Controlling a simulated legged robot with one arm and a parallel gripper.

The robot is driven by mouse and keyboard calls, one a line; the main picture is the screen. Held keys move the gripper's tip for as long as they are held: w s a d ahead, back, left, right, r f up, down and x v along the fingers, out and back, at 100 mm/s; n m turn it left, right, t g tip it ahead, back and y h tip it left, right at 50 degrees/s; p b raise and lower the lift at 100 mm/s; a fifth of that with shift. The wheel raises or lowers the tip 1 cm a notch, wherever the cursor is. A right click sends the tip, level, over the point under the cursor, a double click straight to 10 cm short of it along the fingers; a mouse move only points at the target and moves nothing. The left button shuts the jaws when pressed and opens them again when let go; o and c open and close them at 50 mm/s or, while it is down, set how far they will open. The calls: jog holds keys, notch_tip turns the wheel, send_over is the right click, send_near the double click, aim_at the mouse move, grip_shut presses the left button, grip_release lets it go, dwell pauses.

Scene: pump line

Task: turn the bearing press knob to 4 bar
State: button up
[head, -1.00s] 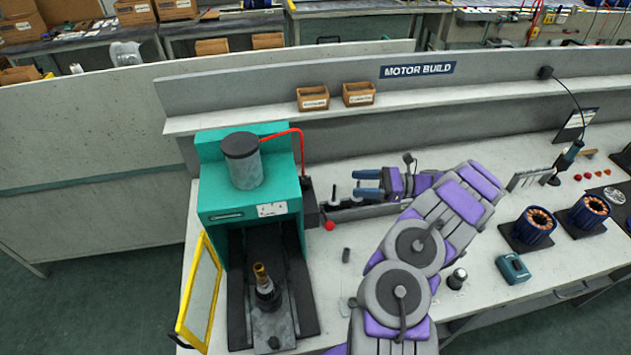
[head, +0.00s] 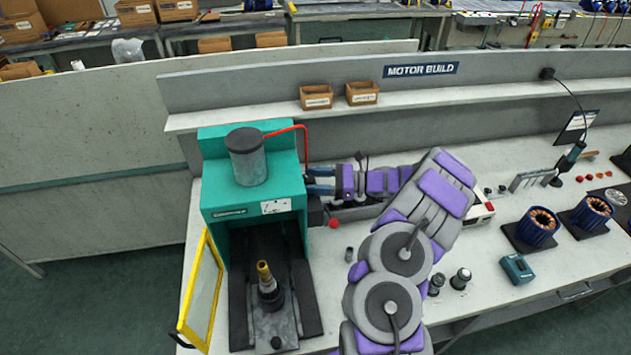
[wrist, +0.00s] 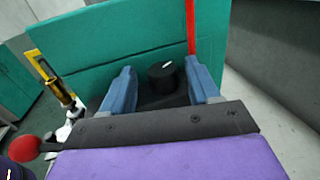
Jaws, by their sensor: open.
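The bearing press (head: 250,195) is a teal machine with a grey cylinder on top, at the left of the bench. Its knob (wrist: 162,76) is black and round with a white pointer mark, seen in the wrist view. The mark points toward the upper right; no scale is readable. My gripper (head: 312,181) is at the press's right side in the head view, level with the side box. In the wrist view its two blue fingers (wrist: 160,84) are open, one on each side of the knob, with gaps showing. The knob is hidden in the head view.
A yellow-framed guard door (head: 203,290) stands open at the press's front left. A red ball-ended lever (head: 333,223) sits below my gripper. A red hose (head: 290,130) runs down the press's right side. A shaft (head: 266,280) stands upright inside the press.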

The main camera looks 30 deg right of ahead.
jog(key=shift+d+f, duration=0.1)
jog(key=shift+d, duration=0.4)
jog(key=shift+c, duration=0.2)
jog(key=shift+d, duration=0.2)
jog(key=shift+c, duration=0.7)
jog(key=shift+a, duration=0.45)
jog(key=c, duration=0.6)
jog(key=shift+c, duration=1.3)
jog(key=shift+t, duration=0.3)
jog(key=shift+s+a+r+m+t+h+p, duration=0.15)
jog(key=shift+m+t+h+p, duration=0.2)
jog(key=shift+m+t+h, duration=0.25)
jog(key=shift+s+d+r+m+t+h+p, duration=0.1)
jog(key=shift+m+t+h+p, duration=0.2)
jog(key=shift+m+t+h, duration=0.25)
jog(key=shift+s+a+f+m+t+h+b, duration=0.15)
jog(key=shift+m+t+h+b, duration=0.1)
jog(key=shift+m+t+h, duration=0.65)
jog(key=shift+s+a+f+m+t+h+b, duration=0.1)
jog(key=shift+m+t+h+b, duration=0.1)
jog(key=shift+m+t+h, duration=0.65)
jog(key=shift+h, duration=0.3)
